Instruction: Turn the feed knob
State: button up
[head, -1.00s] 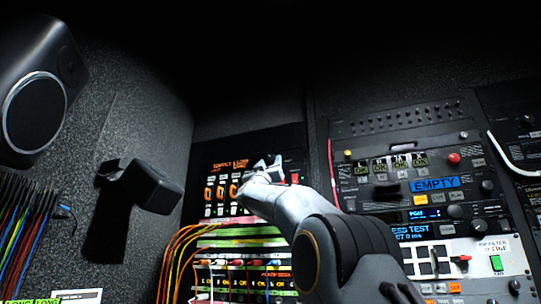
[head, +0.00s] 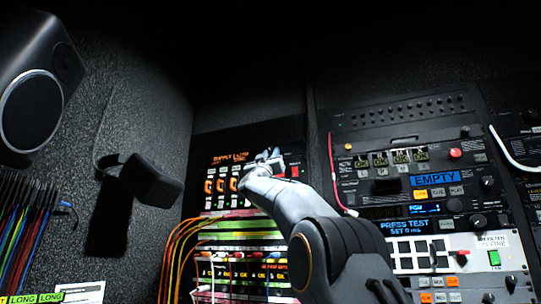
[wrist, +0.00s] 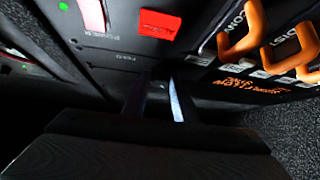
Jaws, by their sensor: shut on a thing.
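My gripper (wrist: 158,84) is at the dark panel beside the upside-down FEED label, and its two fingers are shut on the feed knob. The knob is dark and mostly hidden between the fingers, so its pointer and angle cannot be read. In the head view my gripper (head: 270,157) is at the right part of the supply panel (head: 222,157), where the knob is hidden behind it.
A red switch (wrist: 158,24) and orange guard handles (wrist: 243,30) stick out close to my fingers. Orange cables (head: 178,243) hang below left.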

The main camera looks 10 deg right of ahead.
jog(key=shift+a+m+g+h, duration=0.15)
jog(key=shift+m+g+h, duration=0.65)
jog(key=shift+m+h, duration=0.85)
jog(key=o, duration=1)
jog(key=shift+o, duration=0.2)
jog(key=shift+f, duration=0.1)
jog(key=shift+b+v, duration=1)
jog(key=shift+b, duration=0.15)
jog(key=b+v, duration=0.4)
jog(key=v, duration=0.1)
jog(key=shift+s+a+f+b, duration=0.15)
jog(key=shift+s+f+b, duration=0.05)
jog(key=shift+b, duration=0.2)
